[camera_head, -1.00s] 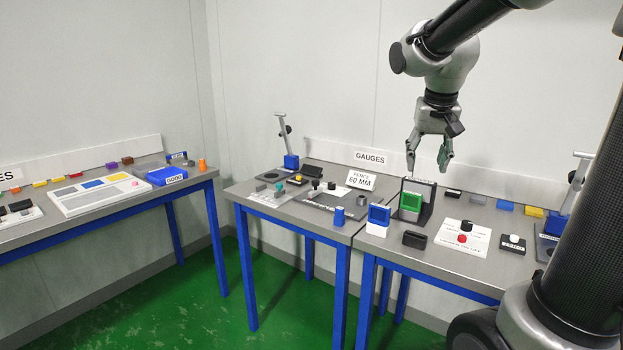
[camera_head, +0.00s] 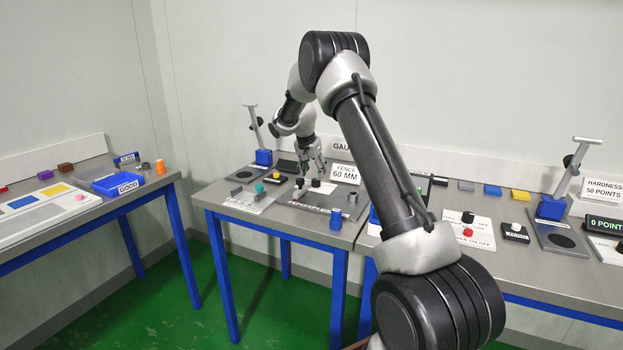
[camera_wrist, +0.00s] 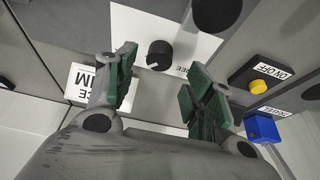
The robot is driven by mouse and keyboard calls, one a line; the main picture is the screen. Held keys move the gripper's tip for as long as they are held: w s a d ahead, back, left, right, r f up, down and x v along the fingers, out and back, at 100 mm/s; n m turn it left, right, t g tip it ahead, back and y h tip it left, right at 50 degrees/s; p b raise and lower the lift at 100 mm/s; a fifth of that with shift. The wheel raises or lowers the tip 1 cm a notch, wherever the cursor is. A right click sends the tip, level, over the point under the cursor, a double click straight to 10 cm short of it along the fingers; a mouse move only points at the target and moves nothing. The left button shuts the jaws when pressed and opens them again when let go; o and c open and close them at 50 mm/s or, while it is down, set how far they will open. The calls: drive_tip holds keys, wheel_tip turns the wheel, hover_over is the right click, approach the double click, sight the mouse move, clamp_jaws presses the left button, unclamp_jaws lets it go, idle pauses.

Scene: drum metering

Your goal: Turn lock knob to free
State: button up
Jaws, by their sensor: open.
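The black lock knob (camera_wrist: 158,55) stands on a white plate (camera_wrist: 130,25) in the wrist view. A white mark shows at its edge, and only part of a printed word, ending in "EE", is readable beside it. In the head view the knob (camera_head: 316,183) is small and lies just below my gripper (camera_head: 312,170). In the wrist view my gripper (camera_wrist: 161,70) is open, with its green-padded fingers on either side of the knob in the picture. They look apart from it, and nothing is held.
A dark round piece (camera_wrist: 215,10) is close to the plate in the wrist view. An ON/OFF box (camera_wrist: 262,80) with a yellow button and a blue block (camera_wrist: 262,127) lie right. The FENCE 60 MM sign (camera_head: 345,173) stands close to my gripper.

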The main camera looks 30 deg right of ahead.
sight(316, 180)
drive_tip(key=x, duration=0.4)
drive_tip(key=shift+d+f, duration=0.1)
drive_tip(key=shift+f, duration=0.1)
drive_tip(key=c, duration=1)
